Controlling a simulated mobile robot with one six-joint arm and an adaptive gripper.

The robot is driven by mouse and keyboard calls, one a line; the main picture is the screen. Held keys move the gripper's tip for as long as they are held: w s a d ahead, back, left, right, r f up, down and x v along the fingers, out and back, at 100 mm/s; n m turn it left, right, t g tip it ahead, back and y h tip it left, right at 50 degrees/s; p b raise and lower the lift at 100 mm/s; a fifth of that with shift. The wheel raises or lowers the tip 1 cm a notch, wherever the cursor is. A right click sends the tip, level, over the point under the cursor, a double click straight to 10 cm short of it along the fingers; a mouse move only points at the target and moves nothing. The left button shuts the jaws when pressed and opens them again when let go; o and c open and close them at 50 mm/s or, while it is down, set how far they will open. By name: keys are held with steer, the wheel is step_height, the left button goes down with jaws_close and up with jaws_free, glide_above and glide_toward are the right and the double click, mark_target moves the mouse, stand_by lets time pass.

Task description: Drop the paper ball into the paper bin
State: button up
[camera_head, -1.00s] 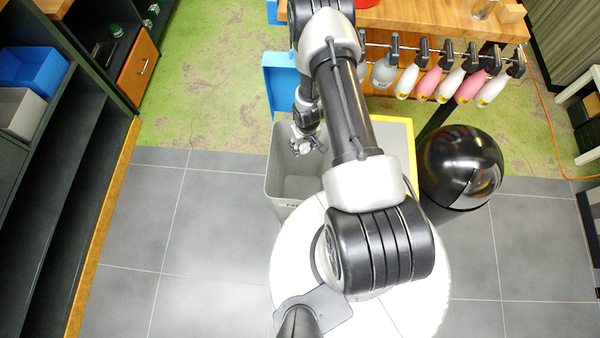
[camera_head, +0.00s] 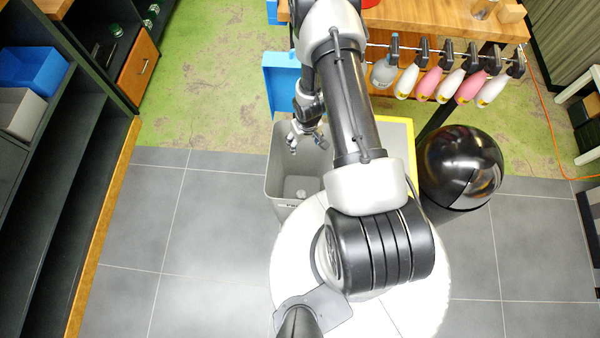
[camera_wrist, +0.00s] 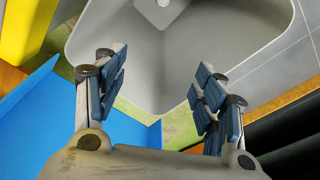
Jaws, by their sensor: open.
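The grey paper bin (camera_head: 278,170) stands in front of my base in the head view, with partly hidden lettering on its near rim. Its inside wall also shows in the wrist view (camera_wrist: 220,40). A small pale lump, seemingly the paper ball (camera_head: 300,193), lies low inside the bin near its front side. Part of it shows at the top edge of the wrist view (camera_wrist: 163,3). My gripper (camera_head: 306,143) is over the bin's back part, above the lump and apart from it. In the wrist view its blue-padded fingers (camera_wrist: 160,78) are spread with nothing between them.
A blue panel (camera_head: 282,80) stands behind the bin. A yellow-rimmed bin (camera_head: 411,140) is to the right, partly behind my arm. A black domed bin (camera_head: 458,165) stands further right. A wooden bench with hanging bottles (camera_head: 427,84) is behind. Floor (camera_head: 215,240) at left is clear.

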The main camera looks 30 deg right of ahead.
step_height(320, 180, up, 9)
steer(key=s, duration=0.1)
steer(key=shift+f, duration=0.2)
stand_by(0.6)
